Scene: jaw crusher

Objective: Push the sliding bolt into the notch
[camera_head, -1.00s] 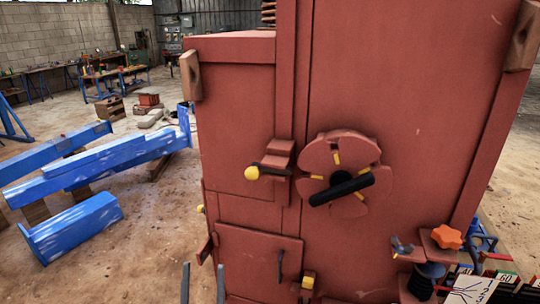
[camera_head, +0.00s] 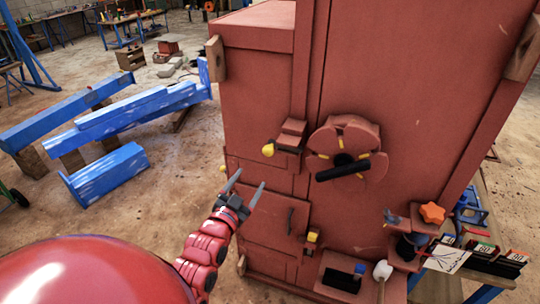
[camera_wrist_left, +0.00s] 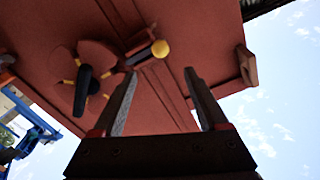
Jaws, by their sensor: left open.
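The sliding bolt is a dark rod with a yellow knob (camera_head: 268,150) at its left end, set in a red bracket (camera_head: 292,134) on the red machine's front. A round red disc (camera_head: 370,141) with notches, yellow marks and a black handle (camera_head: 343,171) sits just right of it. My left gripper (camera_head: 251,179) is open and empty, below and slightly left of the knob, apart from it. In the left wrist view, the knob (camera_wrist_left: 160,48) shows beyond the open fingers (camera_wrist_left: 160,75), with the disc (camera_wrist_left: 97,52) to its left. I cannot tell whether the bolt's tip is in a notch.
Below the disc are a small hatch (camera_head: 268,226), another yellow-ended latch (camera_head: 313,235) and a shelf with an orange star knob (camera_head: 432,213). Blue beams (camera_head: 105,173) lie on the dirt floor at left.

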